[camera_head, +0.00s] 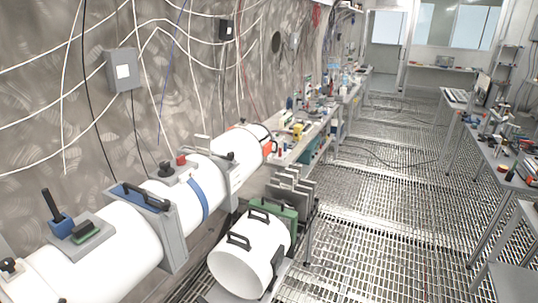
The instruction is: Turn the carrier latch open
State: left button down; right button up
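A long white tube (115,262) runs along the left wall from the lower left toward the middle. A blue block with an upright black lever (56,212) and a green block with a black handle (86,232) sit on top at its near end. A grey collar (176,243) around the tube carries a blue piece with a black handle (146,197). A red knob (181,160) and a black knob (166,169) stand farther along. I cannot tell which part is the carrier latch. Neither of my grippers is in view.
A short white open cylinder (238,272) with black handles rests low beside the tube, with a green case (284,219) behind it. Benches with tools (300,138) line the left wall; tables (500,163) stand right. The grated floor (375,220) between is largely clear.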

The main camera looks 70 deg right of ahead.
aim_at(230, 156)
jog(key=z, duration=2)
